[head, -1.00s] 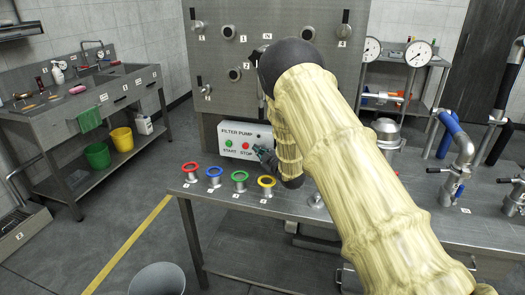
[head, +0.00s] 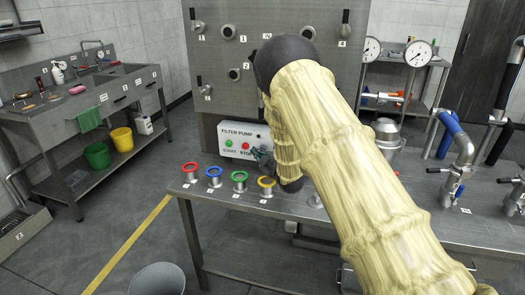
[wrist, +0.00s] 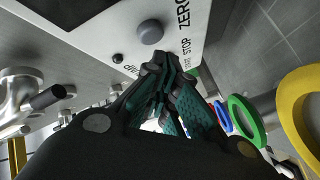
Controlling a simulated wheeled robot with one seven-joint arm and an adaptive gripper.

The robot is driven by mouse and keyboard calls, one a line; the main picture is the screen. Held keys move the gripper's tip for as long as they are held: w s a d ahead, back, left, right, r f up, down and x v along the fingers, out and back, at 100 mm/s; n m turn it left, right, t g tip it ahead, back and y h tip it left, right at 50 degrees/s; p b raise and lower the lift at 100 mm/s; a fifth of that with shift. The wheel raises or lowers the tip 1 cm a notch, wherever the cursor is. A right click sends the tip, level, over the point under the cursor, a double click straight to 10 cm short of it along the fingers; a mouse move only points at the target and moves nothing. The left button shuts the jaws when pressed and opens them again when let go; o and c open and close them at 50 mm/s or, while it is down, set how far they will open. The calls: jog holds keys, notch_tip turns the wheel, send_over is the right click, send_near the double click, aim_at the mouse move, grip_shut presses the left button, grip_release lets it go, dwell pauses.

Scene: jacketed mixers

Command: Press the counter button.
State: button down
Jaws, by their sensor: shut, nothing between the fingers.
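A white panel box (head: 238,129) marked FILTER PUMP, with START and STOP, stands at the back of the bench in the head view. In the wrist view its face carries a round grey button (wrist: 151,32) beside the word ZERO, and a dark window (wrist: 82,8). My gripper (wrist: 163,62) is shut and empty, with its fingertips just below the grey button in the picture. I cannot tell whether they touch it. In the head view my gripper (head: 262,158) is by the box's lower right, partly hidden behind my arm, which also hides the grey button.
Red (head: 191,168), blue (head: 214,171), green (head: 239,176) and yellow (head: 266,182) ringed fittings stand on the bench in front of the box. A metal valve (wrist: 22,92) is left of my gripper in the wrist view. A steel panel (head: 215,62) rises behind.

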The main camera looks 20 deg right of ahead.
jog(key=s+a, duration=0.1)
jog(key=s, duration=0.1)
jog(key=s+a, duration=0.1)
jog(key=s, duration=0.1)
jog(key=shift+a, duration=0.3)
dwell(0.7)
